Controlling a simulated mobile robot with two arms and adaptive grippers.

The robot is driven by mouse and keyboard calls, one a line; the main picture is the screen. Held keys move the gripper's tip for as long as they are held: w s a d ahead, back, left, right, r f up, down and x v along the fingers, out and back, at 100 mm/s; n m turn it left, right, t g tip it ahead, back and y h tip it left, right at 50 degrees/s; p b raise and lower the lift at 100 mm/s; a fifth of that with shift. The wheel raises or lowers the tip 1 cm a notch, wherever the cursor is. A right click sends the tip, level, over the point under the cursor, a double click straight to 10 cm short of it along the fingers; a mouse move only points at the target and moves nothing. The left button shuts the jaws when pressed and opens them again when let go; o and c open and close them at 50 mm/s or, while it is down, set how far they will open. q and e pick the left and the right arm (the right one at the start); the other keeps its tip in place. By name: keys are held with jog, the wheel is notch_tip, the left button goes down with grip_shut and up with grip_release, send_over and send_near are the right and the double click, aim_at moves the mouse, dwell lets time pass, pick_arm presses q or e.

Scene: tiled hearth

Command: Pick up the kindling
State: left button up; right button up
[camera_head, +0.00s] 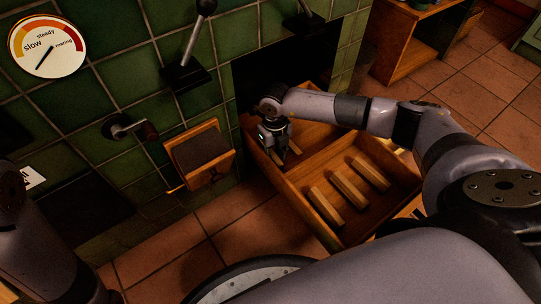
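A wooden crate (309,214) with a divider (318,160) stands on the floor. Three pale sticks of kindling (349,189) lie roughly parallel in its nearer compartment. My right gripper (280,157) points down into the farther compartment, apart from these three sticks. A pale wooden bit shows at its fingertips, but it is too small and dark to tell whether it is held kindling. I cannot tell whether the fingers are open or shut. My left arm shows at the lower left edge; its gripper is out of view.
A green tiled wall carries a dial (46,47) marked slow, steady and roaring, a lever (190,50), and a dark knob or handle (130,128). A wooden box with a dark face (201,149) juts out beside the crate. A wooden cabinet (405,40) stands behind. Floor tiles left of the crate are clear.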

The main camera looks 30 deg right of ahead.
jog(key=shift+c, duration=0.2)
grip_shut()
jog(key=shift+r, duration=0.1)
